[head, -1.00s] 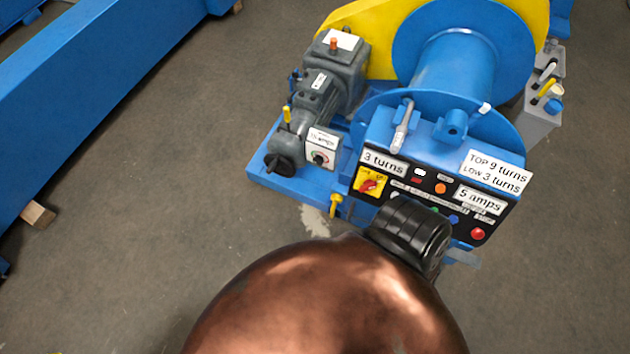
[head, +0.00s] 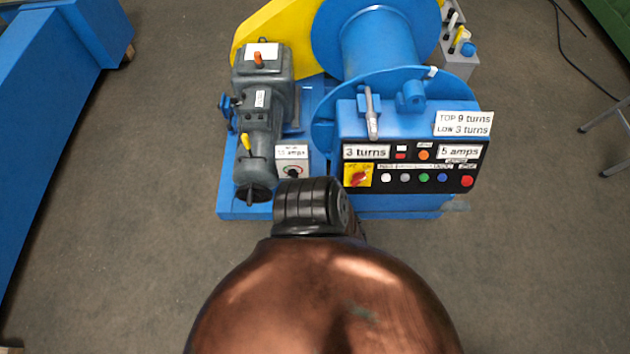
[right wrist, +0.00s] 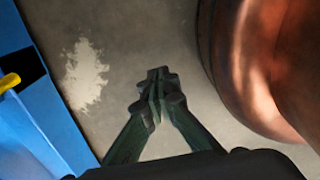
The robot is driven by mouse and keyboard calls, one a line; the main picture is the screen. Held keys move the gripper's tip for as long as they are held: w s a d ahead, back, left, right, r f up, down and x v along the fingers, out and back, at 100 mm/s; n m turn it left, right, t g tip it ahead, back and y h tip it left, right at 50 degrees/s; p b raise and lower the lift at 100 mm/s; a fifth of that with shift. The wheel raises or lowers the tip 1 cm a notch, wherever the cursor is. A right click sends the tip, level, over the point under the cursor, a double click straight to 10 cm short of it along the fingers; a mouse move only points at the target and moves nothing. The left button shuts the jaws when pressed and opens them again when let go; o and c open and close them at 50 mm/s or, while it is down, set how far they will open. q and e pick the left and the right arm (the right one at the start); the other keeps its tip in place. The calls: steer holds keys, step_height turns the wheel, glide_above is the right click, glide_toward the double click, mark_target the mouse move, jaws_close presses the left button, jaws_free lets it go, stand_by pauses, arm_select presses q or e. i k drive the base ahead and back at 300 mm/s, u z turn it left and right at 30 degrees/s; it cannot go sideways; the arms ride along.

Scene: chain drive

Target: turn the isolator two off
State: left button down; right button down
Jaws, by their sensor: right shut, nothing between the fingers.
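A red-on-yellow rotary switch (head: 357,176) sits at the left end of the black control panel (head: 450,184) on the winch machine. A second rotary knob (head: 292,171) is on a small white box with an amps label, left of the panel. No label reading isolator two is legible, so I cannot tell which it is. My right gripper (right wrist: 158,88) shows in the right wrist view, shut and empty over bare floor, apart from the blue frame (right wrist: 45,125) at left. Neither gripper shows in the head view.
Coloured push buttons (head: 424,177) line the panel right of the rotary switch. A grey motor (head: 262,120) and a blue drum (head: 380,50) stand behind. A blue beam (head: 60,110) lies at far left.

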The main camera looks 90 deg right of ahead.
mark_target(358, 177)
steer(key=i, duration=0.5)
steer(key=z, duration=2.9)
steer(key=k, duration=0.45)
steer(key=z, duration=0.2)
